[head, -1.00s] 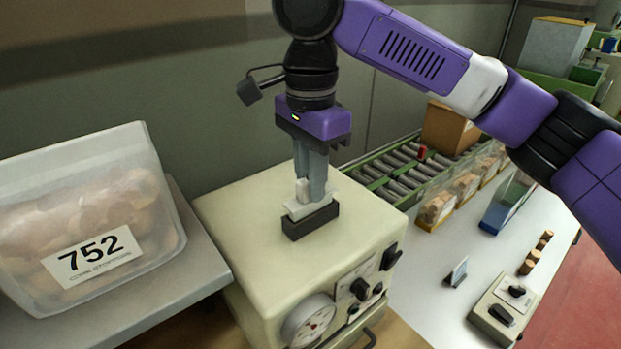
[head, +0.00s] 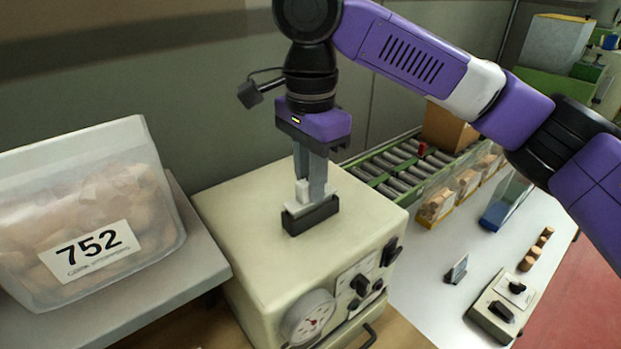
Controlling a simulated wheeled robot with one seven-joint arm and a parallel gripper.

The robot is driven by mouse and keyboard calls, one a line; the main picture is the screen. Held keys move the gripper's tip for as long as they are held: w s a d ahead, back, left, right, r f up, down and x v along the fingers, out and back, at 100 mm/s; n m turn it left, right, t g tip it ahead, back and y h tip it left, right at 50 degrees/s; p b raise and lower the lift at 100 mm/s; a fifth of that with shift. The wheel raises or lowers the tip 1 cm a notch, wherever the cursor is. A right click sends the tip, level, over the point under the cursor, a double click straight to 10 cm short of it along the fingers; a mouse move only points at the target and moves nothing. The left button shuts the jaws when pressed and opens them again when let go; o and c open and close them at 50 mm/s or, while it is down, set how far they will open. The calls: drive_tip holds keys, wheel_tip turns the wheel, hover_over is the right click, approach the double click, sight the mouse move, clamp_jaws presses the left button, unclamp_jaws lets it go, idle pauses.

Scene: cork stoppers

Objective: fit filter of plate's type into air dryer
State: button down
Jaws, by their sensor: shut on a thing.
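The air dryer (head: 262,251) is a cream box with a gauge, black knobs and a handle on its front. A black rectangular slot frame (head: 311,217) stands up from its top. My gripper (head: 311,194) points straight down over this frame, shut on a pale white filter (head: 303,193). The filter's lower part is at the mouth of the black frame and seems to be partly inside it; how deep it sits is hidden by the frame wall. A type plate cannot be made out in this view.
A roller conveyor (head: 398,174) with a cardboard box (head: 450,128) is behind the dryer. The white table at right holds cork bins, loose corks (head: 535,250) and a switch box (head: 503,309).

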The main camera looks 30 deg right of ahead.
drive_tip(key=shift+f, duration=0.6)
drive_tip(key=c, duration=1.2)
unclamp_jaws()
drive_tip(key=shift+r+b, duration=0.65)
drive_tip(key=shift+r, duration=3.25)
